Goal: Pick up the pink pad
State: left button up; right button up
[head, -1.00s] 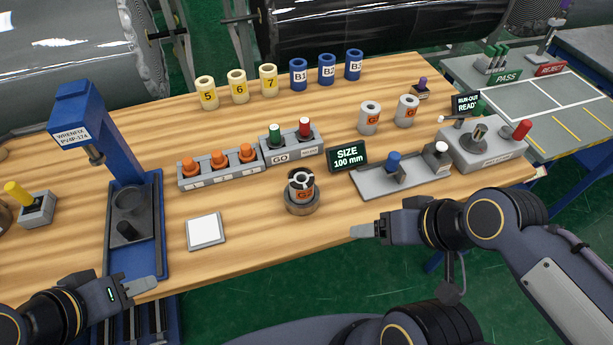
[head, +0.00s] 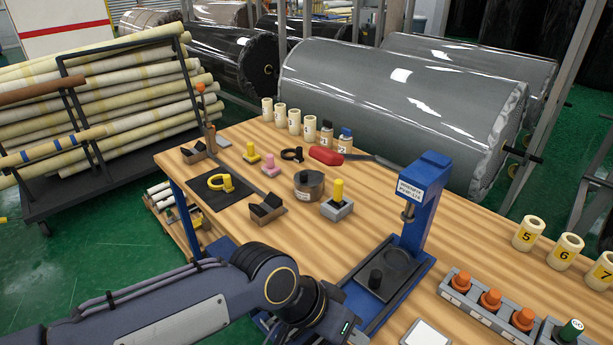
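A small pink pad (head: 268,162), with an upright grip on top, sits on the wooden table toward its far left part in the head view. It stands between a yellow piece and a round grey-brown tin. My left arm reaches in from the lower left, and the body of my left gripper (head: 343,328) is at the bottom edge, well short of the pad and nearer to me. Its fingers are cut off by the frame, so their opening is hidden. My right gripper is out of view.
Near the pad are a yellow piece (head: 251,152), a round tin (head: 309,184), a red case (head: 326,155) and a black mat (head: 208,195) with a yellow ring. A blue press (head: 425,197) stands to the right.

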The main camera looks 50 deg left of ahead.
aim_at(271, 170)
jog(key=u, duration=1.9)
jog(key=i+j+z, duration=0.1)
jog(key=i+j, duration=0.2)
jog(key=i+j+z, duration=0.1)
jog(key=i+j, duration=0.15)
jog(key=j, duration=0.15)
jog(key=i+j+z, duration=0.1)
jog(key=i+j, duration=0.2)
jog(key=i+j+z, duration=0.1)
jog(key=j, duration=0.35)
jog(key=i+j+z, duration=0.1)
jog(key=i+j, duration=0.5)
jog(key=j, duration=0.3)
jog(key=i+j+z, duration=0.15)
jog(key=j, duration=0.25)
jog(key=i+j+z, duration=0.1)
jog(key=i+j, duration=0.15)
jog(key=j, duration=0.2)
